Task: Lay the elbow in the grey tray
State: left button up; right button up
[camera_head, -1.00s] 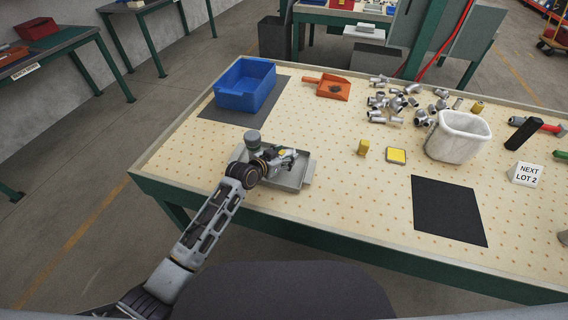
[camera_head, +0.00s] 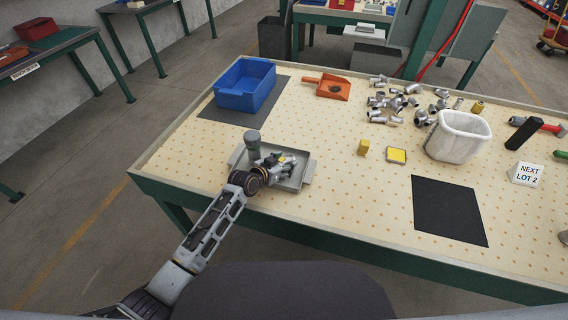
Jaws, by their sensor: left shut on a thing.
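The grey tray (camera_head: 300,177) lies on the near left part of the pegboard-topped bench. My left gripper (camera_head: 281,161) is over the tray, low above its floor or inside it, and is shut on a small grey metal piece, which seems to be the elbow. The fingers and wrist hide most of that piece, and I cannot tell whether it touches the tray floor. My right gripper is not in view.
A blue bin (camera_head: 246,88) stands on a dark mat behind the tray. An orange scoop (camera_head: 333,88), several loose metal fittings (camera_head: 397,104), a yellow block (camera_head: 363,147) and a white bin (camera_head: 459,137) stand farther right. A black mat (camera_head: 448,210) lies bare at the right.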

pick_arm(q)
jog(key=o, duration=1.4)
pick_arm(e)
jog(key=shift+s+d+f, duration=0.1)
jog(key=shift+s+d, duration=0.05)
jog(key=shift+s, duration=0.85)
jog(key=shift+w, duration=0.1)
